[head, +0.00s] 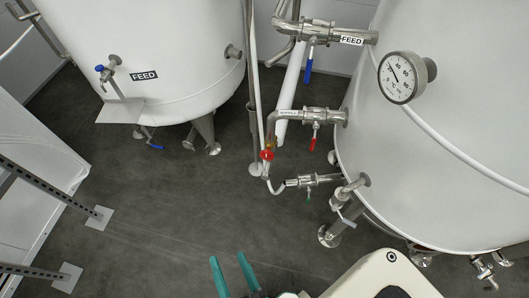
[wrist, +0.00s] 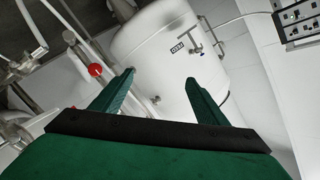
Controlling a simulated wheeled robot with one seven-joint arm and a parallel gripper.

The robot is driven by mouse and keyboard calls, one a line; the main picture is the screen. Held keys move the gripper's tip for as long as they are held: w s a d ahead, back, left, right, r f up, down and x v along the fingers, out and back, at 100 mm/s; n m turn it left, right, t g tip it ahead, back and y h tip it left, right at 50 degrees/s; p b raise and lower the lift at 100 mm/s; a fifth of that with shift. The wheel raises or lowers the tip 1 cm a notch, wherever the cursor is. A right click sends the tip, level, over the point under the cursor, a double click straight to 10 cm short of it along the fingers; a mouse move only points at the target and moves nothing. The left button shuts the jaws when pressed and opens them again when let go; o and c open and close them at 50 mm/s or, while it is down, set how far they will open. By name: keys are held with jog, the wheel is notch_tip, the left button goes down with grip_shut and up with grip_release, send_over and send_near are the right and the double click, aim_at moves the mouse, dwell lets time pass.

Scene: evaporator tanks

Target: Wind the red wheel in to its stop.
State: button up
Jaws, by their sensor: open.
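The red wheel (head: 267,155) is a small round handwheel on the thin pipework left of the large right tank in the head view. It also shows in the wrist view (wrist: 96,71), just left of my gripper's left finger. My gripper (head: 234,268) has green fingers and is at the bottom of the head view, well below and left of the wheel in the picture. In the wrist view its two fingers (wrist: 160,80) stand wide apart with nothing between them. The gripper is apart from the wheel.
A blue-handled valve (head: 308,70) and a red-lever valve (head: 314,138) sit on pipes beside the right tank (head: 440,150). A dial gauge (head: 398,77) juts from that tank. Another white tank (head: 160,40) stands at the left. The grey floor (head: 180,200) between is clear.

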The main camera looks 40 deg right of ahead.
jog(key=w+d+f+m+h, duration=0.3)
jog(key=w+f+m, duration=0.15)
jog(key=m, duration=0.25)
jog(key=m+g+h, duration=0.5)
jog(key=m+h, duration=0.3)
jog(key=m, duration=2)
send_near(266, 157)
jog(key=d, duration=0.1)
jog(key=x, duration=1)
jog(key=shift+w+f, duration=0.1)
jog(key=shift+w, duration=0.25)
jog(key=c, duration=1)
jog(key=shift+c, duration=0.2)
